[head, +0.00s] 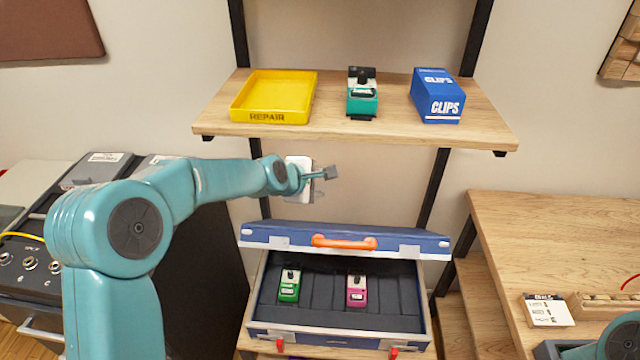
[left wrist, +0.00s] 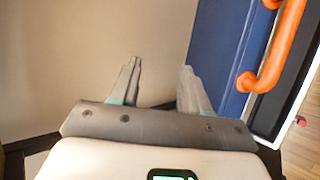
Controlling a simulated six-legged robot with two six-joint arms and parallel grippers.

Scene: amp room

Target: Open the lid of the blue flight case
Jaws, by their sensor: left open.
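The blue flight case (head: 345,338) stands on a low wooden shelf with its lid (head: 290,233) raised and tilted up at the back. An orange handle (head: 344,242) is on the lid's edge. The dark padded inside shows a green pedal (head: 289,285) and a pink pedal (head: 357,290). My left gripper (head: 328,174) is open and empty, above and behind the raised lid. In the left wrist view the gripper's fingers (left wrist: 158,88) are apart, beside the blue lid (left wrist: 215,50) and orange handle (left wrist: 275,55), not touching the handle. My right gripper is out of view.
An upper shelf (head: 215,118) holds a yellow REPAIR tray (head: 250,117), a teal pedal (head: 362,98) and a blue CLIPS box (head: 437,97), close above my left gripper. A wooden bench (head: 560,240) stands right. Amplifier gear (head: 35,262) stands left.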

